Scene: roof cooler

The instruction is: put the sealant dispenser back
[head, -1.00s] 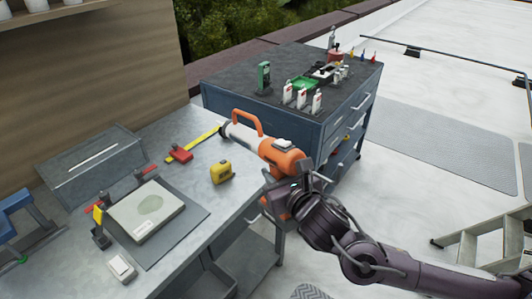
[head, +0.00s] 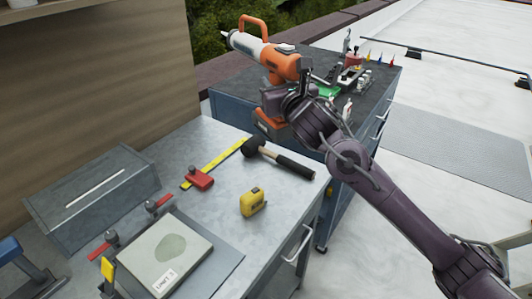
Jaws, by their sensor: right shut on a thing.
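The sealant dispenser (head: 280,62) is an orange tool with a pale tube and an orange loop handle on top. It is held up in the air, its nozzle toward the upper left. My right gripper (head: 284,95) is shut on it at the grip, with the orange grip base showing below. The dispenser and my arm hide part of the dark-topped tool cabinet (head: 228,98) behind. My left gripper is not in view.
Small bottles and a green tray (head: 328,92) stand on the cabinet.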

